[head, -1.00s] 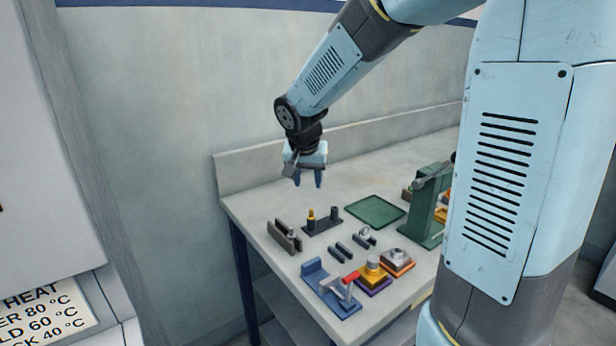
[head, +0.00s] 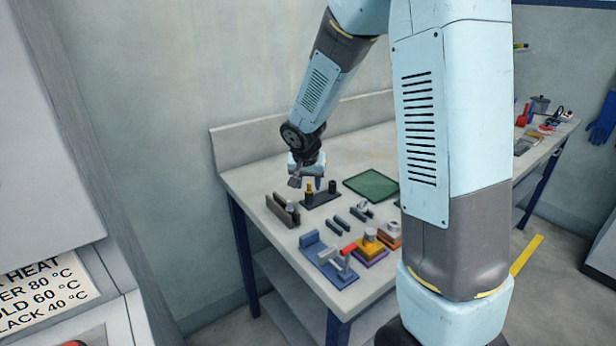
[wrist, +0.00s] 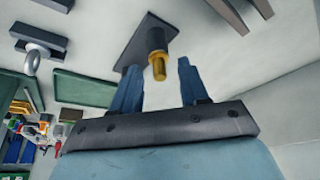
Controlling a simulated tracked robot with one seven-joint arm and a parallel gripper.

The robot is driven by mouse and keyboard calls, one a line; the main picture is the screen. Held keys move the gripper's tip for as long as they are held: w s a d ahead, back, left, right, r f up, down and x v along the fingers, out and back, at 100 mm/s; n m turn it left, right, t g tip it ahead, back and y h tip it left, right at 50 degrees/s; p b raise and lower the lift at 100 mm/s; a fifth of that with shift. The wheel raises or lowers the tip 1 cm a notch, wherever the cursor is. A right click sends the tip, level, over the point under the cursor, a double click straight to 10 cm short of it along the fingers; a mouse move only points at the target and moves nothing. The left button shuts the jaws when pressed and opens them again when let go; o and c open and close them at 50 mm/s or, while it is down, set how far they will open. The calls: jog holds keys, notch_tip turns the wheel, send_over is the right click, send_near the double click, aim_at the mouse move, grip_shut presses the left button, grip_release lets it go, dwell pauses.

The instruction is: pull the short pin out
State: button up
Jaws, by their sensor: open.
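A dark base plate (head: 322,196) lies on the table below my gripper. A brass-coloured pin (head: 309,188) stands upright near the plate's left end, and a dark cylinder (head: 332,187) stands at its right end. My gripper (head: 307,179) is open just above the brass pin. In the wrist view the brass pin (wrist: 158,66) appears between the two blue fingers of my gripper (wrist: 158,72), with visible gaps on both sides. The plate (wrist: 146,32) lies beyond it. Whether the fingertips are level with the pin's top is hard to tell.
A brown slotted block (head: 280,209) stands left of the plate. A green tray (head: 372,185) lies to the right. Dark bars (head: 335,223), a blue fixture with a red handle (head: 328,262) and a yellow-topped block (head: 369,242) are nearer the front. The table's back is clear.

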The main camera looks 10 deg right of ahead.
jog(key=shift+f, duration=0.15)
grip_shut()
jog(key=c, duration=0.6)
grip_release()
jog(key=shift+c, duration=0.2)
grip_shut()
jog(key=shift+d+r+n+y, duration=0.1)
jog(key=shift+r+n+y, duration=0.2)
jog(key=shift+n, duration=0.55)
jog(key=shift+r+n+y, duration=0.1)
jog(key=shift+n+y, duration=0.3)
jog(key=shift+n, duration=0.45)
jog(key=shift+r, duration=0.35)
